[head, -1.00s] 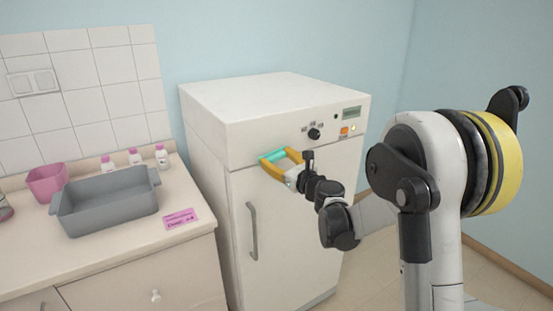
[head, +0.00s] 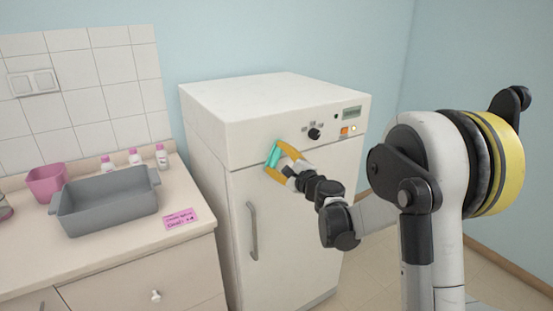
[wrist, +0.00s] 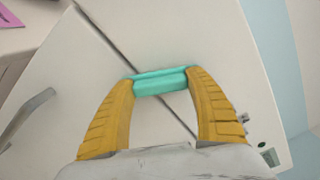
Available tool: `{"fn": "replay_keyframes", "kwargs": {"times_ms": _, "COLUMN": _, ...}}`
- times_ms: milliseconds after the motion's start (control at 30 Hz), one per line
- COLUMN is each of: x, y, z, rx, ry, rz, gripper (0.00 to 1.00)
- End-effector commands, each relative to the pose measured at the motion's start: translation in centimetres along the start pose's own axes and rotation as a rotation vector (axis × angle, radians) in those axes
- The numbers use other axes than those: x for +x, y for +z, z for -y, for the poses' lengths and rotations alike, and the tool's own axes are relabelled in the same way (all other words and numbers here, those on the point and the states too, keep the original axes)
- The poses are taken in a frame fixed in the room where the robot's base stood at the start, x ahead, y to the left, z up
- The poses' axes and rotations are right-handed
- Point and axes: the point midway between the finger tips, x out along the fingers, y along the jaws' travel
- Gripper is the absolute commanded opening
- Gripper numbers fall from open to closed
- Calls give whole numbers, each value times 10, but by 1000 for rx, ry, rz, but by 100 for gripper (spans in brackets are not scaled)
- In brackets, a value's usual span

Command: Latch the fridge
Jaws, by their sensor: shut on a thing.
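The white fridge (head: 205,135) stands beside the counter with its door (head: 290,225) closed against the upper panel. A teal latch (head: 272,155) sits at the seam between the panel and the door, tilted close to upright. My gripper (head: 277,160) is at the latch, one yellow finger above and one below. In the wrist view the two yellow fingers hold the latch (wrist: 160,83) by its ends, and it lies across the diagonal seam. Whether the latch is fully engaged cannot be told.
A long vertical handle (head: 252,232) is on the door, below and left of my gripper. A knob (head: 314,134) is on the panel to the right. The counter (head: 120,262) at left holds a grey tub (head: 110,222), a pink container (head: 46,183) and several small bottles.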

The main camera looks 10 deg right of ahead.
Motion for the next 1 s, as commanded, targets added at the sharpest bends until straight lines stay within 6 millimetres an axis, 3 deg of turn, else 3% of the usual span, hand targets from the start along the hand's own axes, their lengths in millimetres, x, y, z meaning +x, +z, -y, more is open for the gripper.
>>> {"fn": "replay_keyframes", "kwargs": {"times_ms": 500, "x": 0, "y": 0, "z": 1, "rx": -382, "ry": -1, "rz": -1, "gripper": 33}}
{"fn": "replay_keyframes", "kwargs": {"times_ms": 1000, "x": 0, "y": 0, "z": 1, "rx": -486, "ry": -1, "rz": -1, "gripper": 33}}
